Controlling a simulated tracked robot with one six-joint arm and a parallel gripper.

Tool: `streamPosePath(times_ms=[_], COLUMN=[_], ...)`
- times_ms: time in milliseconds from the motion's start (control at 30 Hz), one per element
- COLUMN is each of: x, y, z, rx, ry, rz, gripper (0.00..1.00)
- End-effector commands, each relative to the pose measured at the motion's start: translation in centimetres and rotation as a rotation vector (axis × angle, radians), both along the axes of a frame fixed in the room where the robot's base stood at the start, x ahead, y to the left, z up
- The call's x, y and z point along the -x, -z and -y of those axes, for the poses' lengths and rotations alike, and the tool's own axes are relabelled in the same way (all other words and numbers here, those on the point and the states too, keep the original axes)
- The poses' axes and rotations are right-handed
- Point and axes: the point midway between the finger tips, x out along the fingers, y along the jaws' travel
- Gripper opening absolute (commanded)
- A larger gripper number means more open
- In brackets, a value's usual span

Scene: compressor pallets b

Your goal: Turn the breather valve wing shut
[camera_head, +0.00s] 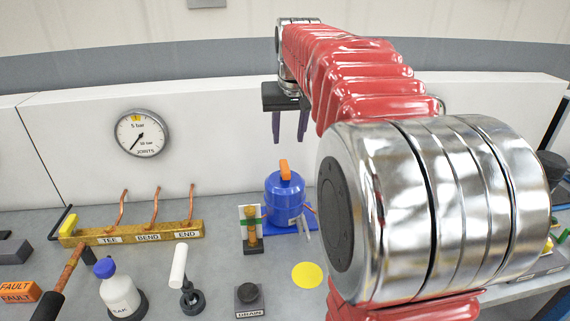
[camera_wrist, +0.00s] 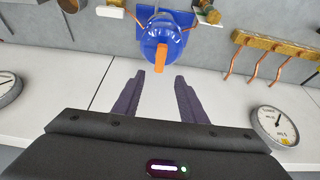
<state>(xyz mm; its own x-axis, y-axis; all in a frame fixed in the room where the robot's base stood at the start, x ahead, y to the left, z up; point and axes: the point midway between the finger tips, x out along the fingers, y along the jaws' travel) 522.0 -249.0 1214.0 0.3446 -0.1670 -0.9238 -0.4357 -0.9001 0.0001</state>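The blue compressor (camera_head: 285,203) stands upright on a blue pallet (camera_head: 303,222) at the bench's centre. An orange wing (camera_head: 285,170) sits on its top; in the wrist view the wing (camera_wrist: 161,60) points toward my gripper, just beyond the gap between the fingertips. No label shows whether this is the breather valve wing. My gripper (camera_head: 289,138) hangs above and behind the compressor in the head view, near the white back panel. In the wrist view its two dark purple fingers are apart, with nothing between them. The gripper touches nothing that I can see.
A brass manifold (camera_head: 130,234) with copper tubes lies left. A brass fitting (camera_head: 251,232) stands beside the compressor. A bottle (camera_head: 120,292), white-handled tool (camera_head: 179,268) and DRAIN block (camera_head: 248,297) are in front, near a yellow disc (camera_head: 307,275). A gauge (camera_head: 140,134) hangs on the panel.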

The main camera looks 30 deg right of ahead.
Motion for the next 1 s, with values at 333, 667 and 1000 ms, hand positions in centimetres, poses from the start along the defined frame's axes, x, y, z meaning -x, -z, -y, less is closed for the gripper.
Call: streamPosePath(times_ms=[333,667,1000], x=[-1.0,-2.8,-4.4], y=[3.0,7.7,12.0], z=[0.5,1.3,2.0], rx=[-0.001,-0.001,-0.002], ry=[-0.001,-0.001,-0.001], rz=[-0.003,-0.004,-0.002], gripper=[0.38,0.38,0.38])
